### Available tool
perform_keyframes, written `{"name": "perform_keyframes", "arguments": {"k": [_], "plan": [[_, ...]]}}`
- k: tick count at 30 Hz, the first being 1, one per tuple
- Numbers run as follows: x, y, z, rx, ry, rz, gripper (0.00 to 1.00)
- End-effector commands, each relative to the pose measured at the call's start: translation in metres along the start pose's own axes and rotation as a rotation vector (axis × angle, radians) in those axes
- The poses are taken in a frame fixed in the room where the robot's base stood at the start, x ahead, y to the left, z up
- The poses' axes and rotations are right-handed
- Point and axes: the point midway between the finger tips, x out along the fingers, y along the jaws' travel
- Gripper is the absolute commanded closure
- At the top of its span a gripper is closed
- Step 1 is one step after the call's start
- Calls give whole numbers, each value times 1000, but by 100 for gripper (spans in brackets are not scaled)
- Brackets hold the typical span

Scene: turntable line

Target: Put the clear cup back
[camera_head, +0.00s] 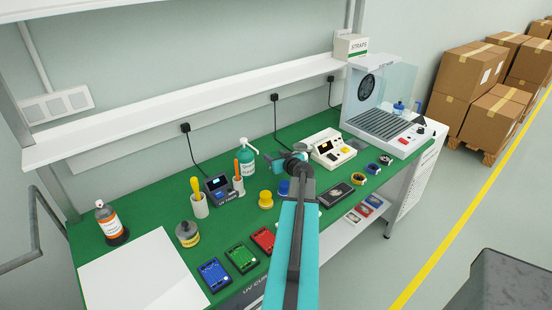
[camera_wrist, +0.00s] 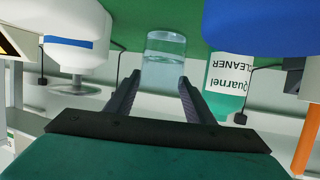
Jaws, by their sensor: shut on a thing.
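The clear cup (camera_wrist: 164,62) shows in the wrist view, upside down in the picture like the rest of that view. It is see-through with a pale tint. My gripper (camera_wrist: 163,88) is shut on it, with one dark finger on each side. In the head view my gripper (camera_head: 281,160) is above the green bench top, beside the teal cleaner bottle (camera_head: 248,160). I cannot make out the cup there. The bottle also shows close by in the wrist view (camera_wrist: 228,85), right of the cup.
A blue-lidded jar (camera_head: 284,188) and a yellow-lidded jar (camera_head: 265,200) stand near my arm. A white instrument (camera_head: 333,148) stands right of my gripper. A fume box (camera_head: 385,115) is at the far right. A white mat (camera_head: 145,275) lies bare at front left.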

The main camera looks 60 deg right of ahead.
Motion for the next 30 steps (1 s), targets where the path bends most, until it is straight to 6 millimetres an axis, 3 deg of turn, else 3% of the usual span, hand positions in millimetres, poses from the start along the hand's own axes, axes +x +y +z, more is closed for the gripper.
{"name": "perform_keyframes", "arguments": {"k": [6,25,26,28,30], "plan": [[4,0,11,1,0,1,80],[6,0,15,0,0,1,80],[5,0,14,0,0,0,46],[5,0,14,0,0,0,35],[5,0,14,0,0,0,33]]}}
